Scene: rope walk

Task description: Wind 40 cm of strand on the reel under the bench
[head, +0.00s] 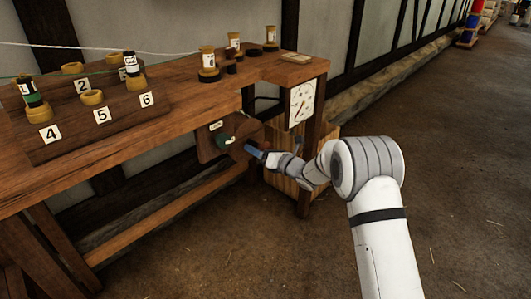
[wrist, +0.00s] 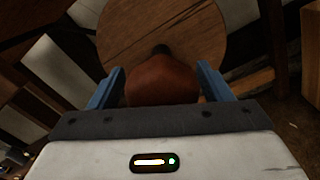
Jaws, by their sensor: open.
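My gripper (head: 258,152) has blue fingers and is at the reel's near side. In the wrist view my gripper (wrist: 160,70) is open, one finger on each side of the knob. I cannot tell whether either finger touches it. A green strand (head: 165,56) runs above the bench top.
The bench top carries a board with numbered sockets (head: 101,115), banded bobbins (head: 33,98) and several labelled spools (head: 208,60). The floor (head: 450,180) to the right is clear.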

